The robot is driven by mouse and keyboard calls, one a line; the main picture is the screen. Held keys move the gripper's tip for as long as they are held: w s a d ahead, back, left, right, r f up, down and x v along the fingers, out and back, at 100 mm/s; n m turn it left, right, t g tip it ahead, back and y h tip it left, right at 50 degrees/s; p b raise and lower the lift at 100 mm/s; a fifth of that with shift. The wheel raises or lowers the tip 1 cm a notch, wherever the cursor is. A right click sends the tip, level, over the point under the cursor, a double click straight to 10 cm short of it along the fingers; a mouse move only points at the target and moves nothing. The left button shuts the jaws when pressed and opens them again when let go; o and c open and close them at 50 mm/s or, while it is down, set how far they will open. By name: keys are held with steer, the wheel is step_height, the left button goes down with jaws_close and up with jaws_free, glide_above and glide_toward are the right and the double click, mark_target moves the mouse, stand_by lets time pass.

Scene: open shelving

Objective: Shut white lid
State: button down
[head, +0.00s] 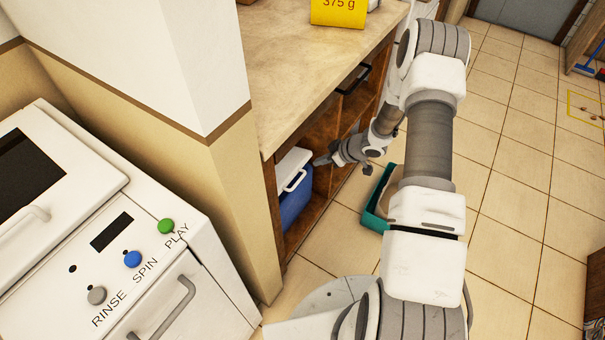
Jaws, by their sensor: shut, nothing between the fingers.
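A blue cooler box (294,211) stands in the lower open compartment of the wooden counter, near its left end. Its white lid (292,170) sits on top, with a white handle at the front. The lid looks raised and tilted at the back, but its left part is hidden by the counter, so I cannot tell how far open it is. My gripper (318,162) is shut and empty. Its tip is just right of the lid's upper right edge; I cannot tell whether they touch.
A teal crate (376,205) stands on the floor beneath my arm. A white machine (130,240) with buttons is at the left.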

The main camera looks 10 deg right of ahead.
steer(key=s+d+f+b+x, duration=0.1)
steer(key=b+x, duration=0.4)
steer(key=x, duration=0.7)
steer(key=shift+f, duration=0.65)
steer(key=shift+s+d+f, duration=0.1)
step_height(320, 180, down, 8)
steer(key=s+d+b, duration=0.1)
steer(key=b, duration=0.4)
steer(key=shift+s+d, duration=0.3)
